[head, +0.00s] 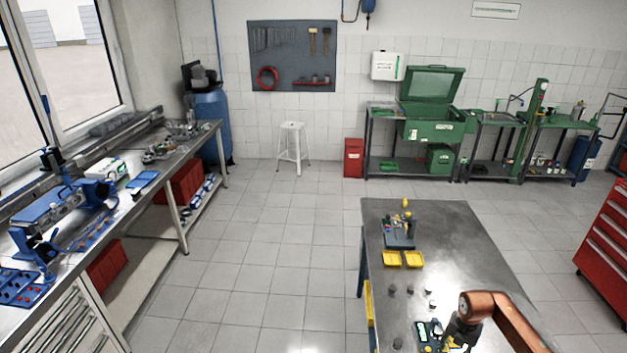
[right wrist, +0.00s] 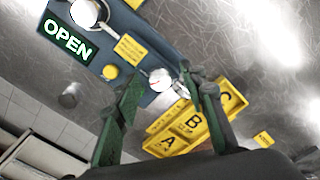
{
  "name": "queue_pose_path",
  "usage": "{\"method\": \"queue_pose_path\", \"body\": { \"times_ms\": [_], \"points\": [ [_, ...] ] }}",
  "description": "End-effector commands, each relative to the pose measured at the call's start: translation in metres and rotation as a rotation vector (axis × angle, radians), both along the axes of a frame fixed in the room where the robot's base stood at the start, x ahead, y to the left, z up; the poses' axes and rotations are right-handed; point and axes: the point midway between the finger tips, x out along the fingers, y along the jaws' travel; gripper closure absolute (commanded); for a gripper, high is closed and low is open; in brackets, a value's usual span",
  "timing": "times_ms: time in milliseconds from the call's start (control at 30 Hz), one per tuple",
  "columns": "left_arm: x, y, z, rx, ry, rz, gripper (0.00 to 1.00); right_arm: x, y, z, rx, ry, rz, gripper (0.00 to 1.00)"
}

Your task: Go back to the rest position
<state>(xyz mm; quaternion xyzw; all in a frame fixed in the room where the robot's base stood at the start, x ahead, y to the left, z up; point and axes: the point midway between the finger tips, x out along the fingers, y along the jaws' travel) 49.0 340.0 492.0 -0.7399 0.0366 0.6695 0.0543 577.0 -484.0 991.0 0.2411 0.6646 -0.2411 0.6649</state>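My right gripper (head: 453,336) is low over the near part of the metal table (head: 480,265), at the end of my copper-coloured arm. In the right wrist view the green fingers of this gripper (right wrist: 163,82) are spread apart with nothing held between them. Beyond them is a blue fixture (right wrist: 140,45) with a lit OPEN sign (right wrist: 67,39) and a round white knob or dial. A yellow tray (right wrist: 190,128) marked A, B, C lies beside the fixture, partly behind the right finger. My left gripper is not in view.
A workbench (head: 160,165) runs along the left wall; a red cabinet (head: 606,235) is at right. The tiled floor between is clear.

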Motion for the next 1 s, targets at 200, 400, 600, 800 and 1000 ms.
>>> {"method": "queue_pose_path", "body": {
  "times_ms": [200,400,600,800,1000],
  "points": [
    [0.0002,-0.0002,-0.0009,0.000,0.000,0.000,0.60,-0.0004,0.0010,-0.0007,0.002,0.001,0.176,0.62],
    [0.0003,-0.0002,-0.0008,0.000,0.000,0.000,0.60,0.0001,0.0009,-0.0003,0.001,0.000,0.261,0.62],
    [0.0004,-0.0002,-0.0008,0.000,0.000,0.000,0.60,-0.0001,0.0008,-0.0003,0.001,0.001,0.278,0.62],
    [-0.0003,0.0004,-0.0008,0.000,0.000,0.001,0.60,-0.0001,0.0008,-0.0004,0.001,0.001,0.277,0.62],
    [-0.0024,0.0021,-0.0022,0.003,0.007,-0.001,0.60,0.0019,0.0078,-0.0032,0.013,-0.004,0.279,0.62]
  ]
}}
